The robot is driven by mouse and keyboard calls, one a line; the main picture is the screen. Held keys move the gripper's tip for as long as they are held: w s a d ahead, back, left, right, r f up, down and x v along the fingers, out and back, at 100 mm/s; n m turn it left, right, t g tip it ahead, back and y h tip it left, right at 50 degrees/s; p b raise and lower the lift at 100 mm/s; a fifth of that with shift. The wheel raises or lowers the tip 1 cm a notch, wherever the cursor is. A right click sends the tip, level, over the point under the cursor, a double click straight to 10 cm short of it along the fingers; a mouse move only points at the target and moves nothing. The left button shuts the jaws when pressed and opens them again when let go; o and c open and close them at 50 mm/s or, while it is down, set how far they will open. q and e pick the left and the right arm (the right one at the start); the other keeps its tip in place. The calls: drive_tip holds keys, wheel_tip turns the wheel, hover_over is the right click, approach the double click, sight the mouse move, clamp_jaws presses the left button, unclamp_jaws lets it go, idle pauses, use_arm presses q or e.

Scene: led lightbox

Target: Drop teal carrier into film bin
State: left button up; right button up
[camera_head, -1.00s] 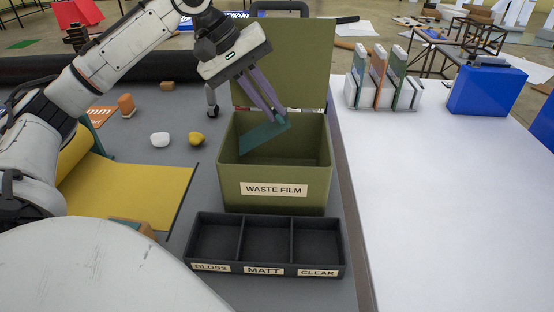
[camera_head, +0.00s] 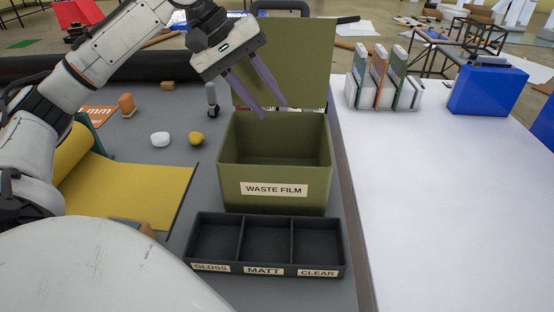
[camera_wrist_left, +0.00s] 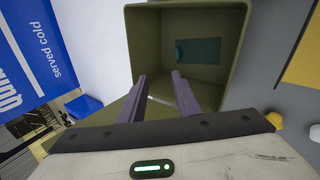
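The olive bin (camera_head: 232,185) marked WASTE FILM stands open on the grey table, its lid (camera_head: 300,60) raised at the back. The teal carrier (camera_wrist_left: 205,52) lies inside on the bin's floor in the left wrist view; the front wall hides it in the head view. My left gripper (camera_head: 275,112) is open and empty above the bin's rear left, fingers apart and pointing down; it also shows in the left wrist view (camera_wrist_left: 160,88). My right gripper is not in view.
A black tray (camera_head: 267,275) with GLOSS, MATT and CLEAR compartments sits in front of the bin. A yellow sheet roll (camera_head: 130,190) lies left. A rack of upright carriers (camera_head: 385,92) and a blue box (camera_head: 486,92) stand on the white surface at right.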

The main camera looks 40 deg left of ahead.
use_arm(q)
drive_tip(key=v, duration=0.8)
drive_tip(key=shift+p, duration=0.35)
drive_tip(key=shift+s, duration=0.1)
